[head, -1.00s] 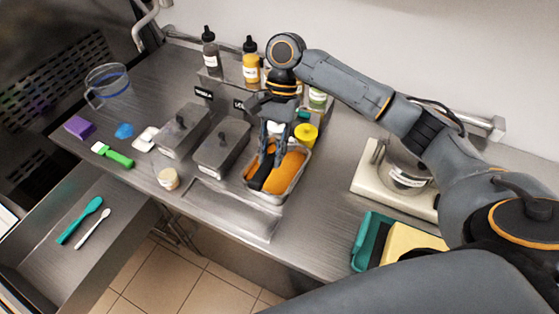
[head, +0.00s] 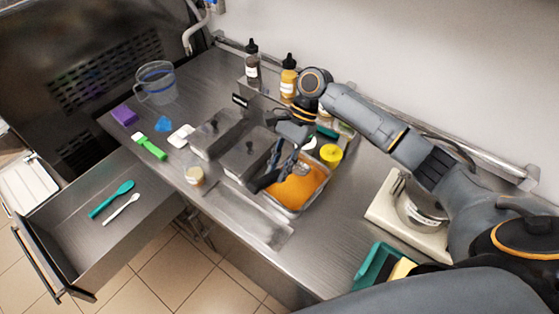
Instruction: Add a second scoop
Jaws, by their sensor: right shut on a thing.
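My right gripper (head: 276,170) is low over the left side of an open metal pan (head: 325,176) of orange ice cream (head: 298,188). It is shut on a dark scoop (head: 266,182), which shows only in part at the pan's left edge. I cannot tell whether the scoop touches the ice cream or carries any. A small cup (head: 194,177) with a pale top stands near the counter's front edge, left of the pan. Its contents are too small to make out. My left gripper is not in view.
Sauce bottles (head: 253,66) (head: 288,78) stand behind. An open drawer (head: 85,245) holds a teal spoon (head: 111,199) and a white spoon (head: 121,209). A scale (head: 385,212) stands right.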

